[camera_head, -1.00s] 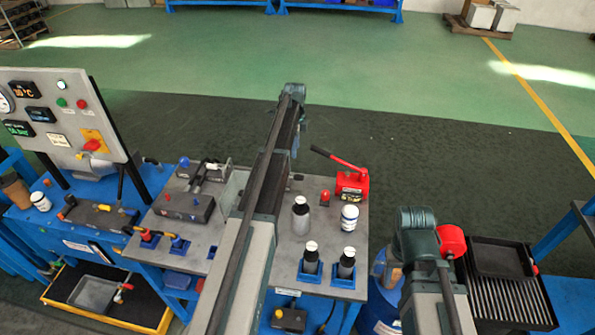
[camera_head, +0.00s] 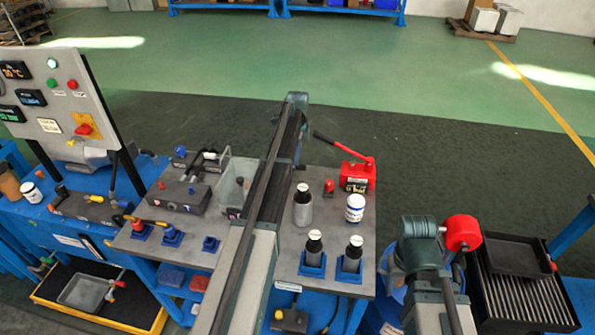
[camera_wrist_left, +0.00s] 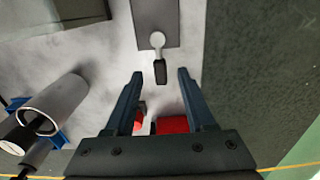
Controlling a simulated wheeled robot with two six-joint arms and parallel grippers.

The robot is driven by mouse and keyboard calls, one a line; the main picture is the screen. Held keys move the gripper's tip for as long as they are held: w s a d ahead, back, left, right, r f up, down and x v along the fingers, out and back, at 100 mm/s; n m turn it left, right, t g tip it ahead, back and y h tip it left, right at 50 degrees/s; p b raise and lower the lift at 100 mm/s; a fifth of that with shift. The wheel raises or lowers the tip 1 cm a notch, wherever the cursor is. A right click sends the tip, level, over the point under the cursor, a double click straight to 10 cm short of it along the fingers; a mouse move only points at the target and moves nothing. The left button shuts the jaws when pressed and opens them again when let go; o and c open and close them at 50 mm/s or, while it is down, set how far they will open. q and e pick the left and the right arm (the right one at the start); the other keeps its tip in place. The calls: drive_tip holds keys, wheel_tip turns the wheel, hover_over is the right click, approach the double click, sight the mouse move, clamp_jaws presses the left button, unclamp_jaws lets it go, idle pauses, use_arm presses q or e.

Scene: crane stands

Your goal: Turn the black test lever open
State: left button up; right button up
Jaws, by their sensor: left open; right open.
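In the left wrist view, a short black lever (camera_wrist_left: 161,72) hangs from a round silver pivot on a grey plate (camera_wrist_left: 153,14). My left gripper (camera_wrist_left: 160,76) is open, its two dark fingers apart. The lever shows between and just beyond the fingertips; I see no contact. In the head view, my left arm reaches across the bench (camera_head: 285,225) and hides the lever and gripper. My right arm is at the lower right; its gripper is not visible.
A red hand pump (camera_head: 356,177), a black-capped bottle (camera_head: 302,208) and a white jar (camera_head: 355,209) stand right of my left arm. Two bottles sit in blue holders (camera_head: 313,262) at the front edge. A control panel (camera_head: 55,95) stands at left. Red parts (camera_wrist_left: 172,125) lie between my fingers.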

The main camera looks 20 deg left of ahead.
sight(296, 168)
use_arm(q)
wheel_tip(296, 168, down, 4)
drive_tip(key=b, duration=0.3)
drive_tip(key=shift+f, duration=0.1)
drive_tip(key=shift+c, duration=0.3)
clamp_jaws()
idle(0.9)
